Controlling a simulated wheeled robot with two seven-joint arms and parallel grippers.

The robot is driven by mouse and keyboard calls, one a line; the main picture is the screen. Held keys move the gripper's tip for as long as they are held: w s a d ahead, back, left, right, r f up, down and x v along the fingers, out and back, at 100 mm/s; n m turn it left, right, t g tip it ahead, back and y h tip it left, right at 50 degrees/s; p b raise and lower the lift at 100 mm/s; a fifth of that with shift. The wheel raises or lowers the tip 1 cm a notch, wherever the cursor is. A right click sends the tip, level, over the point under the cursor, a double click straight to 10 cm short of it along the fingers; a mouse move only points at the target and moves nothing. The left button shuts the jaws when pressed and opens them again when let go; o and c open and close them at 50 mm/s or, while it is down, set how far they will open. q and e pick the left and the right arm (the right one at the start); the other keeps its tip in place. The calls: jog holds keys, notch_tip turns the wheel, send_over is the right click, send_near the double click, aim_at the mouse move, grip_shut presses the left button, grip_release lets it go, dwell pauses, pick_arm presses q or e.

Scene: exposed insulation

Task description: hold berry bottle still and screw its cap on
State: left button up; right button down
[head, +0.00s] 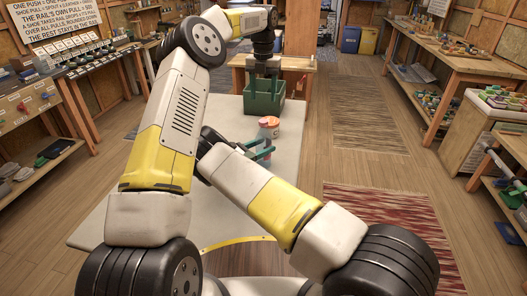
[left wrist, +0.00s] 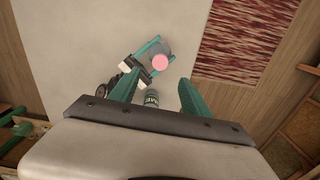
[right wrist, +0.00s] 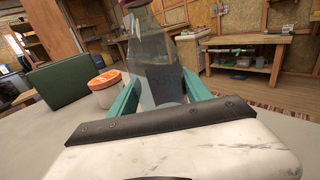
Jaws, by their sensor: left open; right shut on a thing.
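The berry bottle (right wrist: 158,65) is clear and greyish and stands upright between the fingers of my right gripper (right wrist: 153,98), which is shut on it. The bottle's top is cut off by the upper edge of the right wrist view. In the left wrist view a round pink top (left wrist: 160,62) shows at my right gripper (left wrist: 152,55); I cannot tell whether it is the cap. In the head view my right gripper (head: 264,148) is at the mat's right side. My left gripper (head: 266,70) is open, fingers down, higher up and over the green crate in the picture.
The green crate (head: 264,103) stands at the mat's (head: 232,232) far end. A white jar with an orange lid (right wrist: 106,83) stands beside the bottle, left of it in the right wrist view. A small dark labelled cylinder (left wrist: 151,98) shows between my left fingers, below them.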

aim_at(257, 149)
jog(key=shift+c, duration=2)
grip_release()
pick_arm(q)
jog(key=shift+r, duration=0.95)
pick_arm(e)
jog(key=v, duration=0.7)
jog(key=shift+s+a, duration=0.25)
jog(key=shift+a, duration=0.05)
pick_arm(q)
jog(key=shift+r, duration=0.1)
